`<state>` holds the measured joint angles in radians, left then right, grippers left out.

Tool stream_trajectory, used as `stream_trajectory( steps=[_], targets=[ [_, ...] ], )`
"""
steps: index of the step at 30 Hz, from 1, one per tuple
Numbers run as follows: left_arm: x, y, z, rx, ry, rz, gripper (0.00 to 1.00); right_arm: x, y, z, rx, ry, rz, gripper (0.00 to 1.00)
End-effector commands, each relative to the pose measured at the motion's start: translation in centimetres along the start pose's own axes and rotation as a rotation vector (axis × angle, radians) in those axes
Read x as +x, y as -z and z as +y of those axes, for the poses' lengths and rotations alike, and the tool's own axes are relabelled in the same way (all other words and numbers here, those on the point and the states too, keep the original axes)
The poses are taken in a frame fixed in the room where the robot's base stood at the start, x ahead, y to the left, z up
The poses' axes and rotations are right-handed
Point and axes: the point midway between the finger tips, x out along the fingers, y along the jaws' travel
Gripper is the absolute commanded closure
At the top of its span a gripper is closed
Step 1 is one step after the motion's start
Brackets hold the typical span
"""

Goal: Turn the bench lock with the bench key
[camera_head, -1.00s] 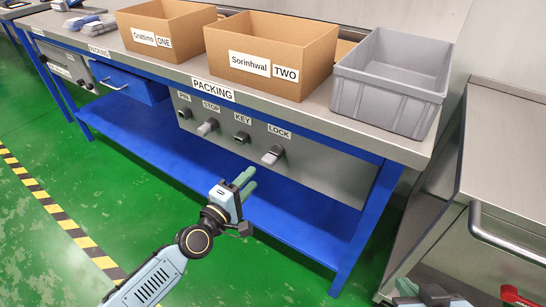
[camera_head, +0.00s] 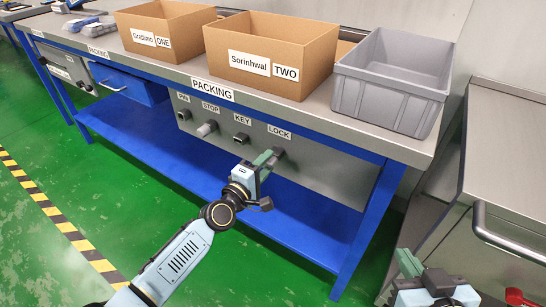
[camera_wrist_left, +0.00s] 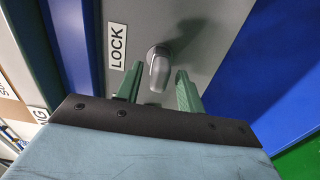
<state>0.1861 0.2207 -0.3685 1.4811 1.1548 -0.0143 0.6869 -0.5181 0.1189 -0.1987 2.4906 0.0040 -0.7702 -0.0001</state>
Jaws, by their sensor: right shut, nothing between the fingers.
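The bench lock sits on the grey front panel under the LOCK label (camera_head: 279,132). A light grey handle-like piece (camera_wrist_left: 158,72) sticks out of its round base in the left wrist view; I cannot tell whether it is the bench key. My left gripper (camera_head: 272,158) is open at the lock. Its green fingers (camera_wrist_left: 158,90) stand on either side of the grey piece, with gaps visible. In the head view the gripper mostly hides the lock. My right gripper (camera_head: 408,262) is shut and empty at the lower right, away from the panel.
A dark socket (camera_head: 241,137) is under the KEY label, and a grey knob (camera_head: 207,128) under STOP. Two cardboard boxes (camera_head: 170,30) (camera_head: 270,58) and a grey bin (camera_head: 385,100) stand on the bench. A blue shelf (camera_head: 215,175) lies below, and a steel cabinet (camera_head: 510,200) at right.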

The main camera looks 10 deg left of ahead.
Motion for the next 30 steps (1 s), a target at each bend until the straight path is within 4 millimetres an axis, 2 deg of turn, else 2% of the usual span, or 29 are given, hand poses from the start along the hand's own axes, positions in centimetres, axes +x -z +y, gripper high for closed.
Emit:
stream_trajectory(
  steps=[1,9,14,21,30],
  targets=[
    [-0.01,-0.01,0.0,0.0,0.0,0.0,0.67,0.0,0.0,0.0,0.0,0.0,0.0,1.0],
    [-0.03,-0.01,-0.01,0.0,0.0,0.0,1.0,0.0,-0.03,0.02,0.0,-0.001,-0.001,1.0],
    [-0.03,0.0,0.03,0.037,0.0,0.0,1.0,-0.03,0.07,-0.01,0.0,0.0,-0.002,1.0],
    [-0.01,0.01,0.13,0.366,0.0,-0.001,1.0,-0.32,0.78,0.0,0.0,0.0,-0.001,1.0],
    [-0.03,-0.01,0.0,0.405,0.0,0.0,1.0,-0.3,0.73,0.0,0.0,0.0,-0.002,1.0]
  ],
)
